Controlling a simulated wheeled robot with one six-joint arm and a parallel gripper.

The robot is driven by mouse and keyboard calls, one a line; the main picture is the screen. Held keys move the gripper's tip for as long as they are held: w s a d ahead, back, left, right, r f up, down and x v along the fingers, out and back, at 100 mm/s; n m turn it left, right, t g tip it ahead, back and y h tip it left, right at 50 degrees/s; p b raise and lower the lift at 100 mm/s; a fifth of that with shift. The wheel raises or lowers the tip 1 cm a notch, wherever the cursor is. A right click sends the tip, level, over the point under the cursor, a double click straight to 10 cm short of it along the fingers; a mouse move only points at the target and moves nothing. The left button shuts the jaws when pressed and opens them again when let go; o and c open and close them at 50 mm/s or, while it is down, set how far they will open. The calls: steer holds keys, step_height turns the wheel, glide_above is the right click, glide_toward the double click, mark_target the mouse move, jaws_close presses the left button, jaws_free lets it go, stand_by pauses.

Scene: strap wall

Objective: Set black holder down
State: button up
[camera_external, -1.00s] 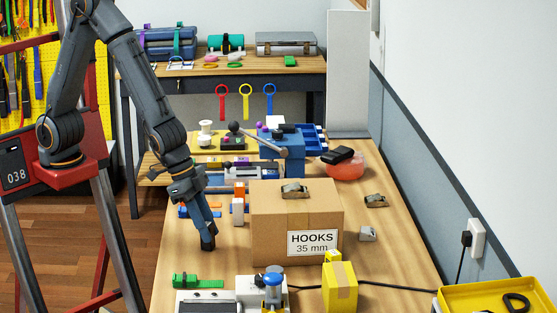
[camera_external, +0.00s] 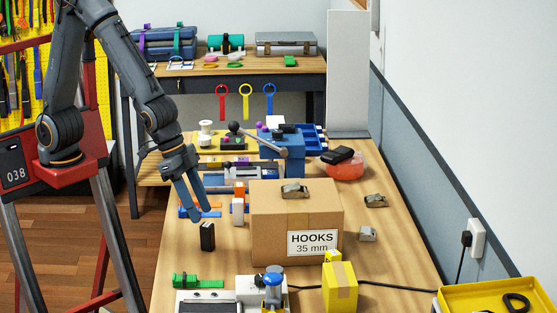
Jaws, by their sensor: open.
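The black holder (camera_external: 207,237) stands upright on the wooden table (camera_external: 190,262), left of the cardboard box and near the table's left edge. My gripper (camera_external: 196,213) is open and empty, just above and slightly left of the holder. A small gap shows between the fingertips and the holder's top. Nothing hides the holder.
The cardboard box (camera_external: 268,222) labelled HOOKS stands right of the holder. An orange and white piece (camera_external: 238,205) is close behind. Bare table surrounds the holder.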

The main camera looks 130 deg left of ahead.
steer(key=a+v, duration=0.1)
steer(key=v, duration=0.4)
steer(key=s+d+f+m+g+h, duration=0.1)
steer(key=s+d+f+m, duration=0.1)
steer(key=s+d+f, duration=0.2)
steer(key=s+d+f+m+g, duration=0.2)
steer(key=s+d+f, duration=0.3)
steer(key=s+d, duration=0.3)
steer(key=shift+s+m+g+h, duration=0.3)
steer(key=shift+s+h, duration=0.1)
steer(key=shift+s, duration=0.75)
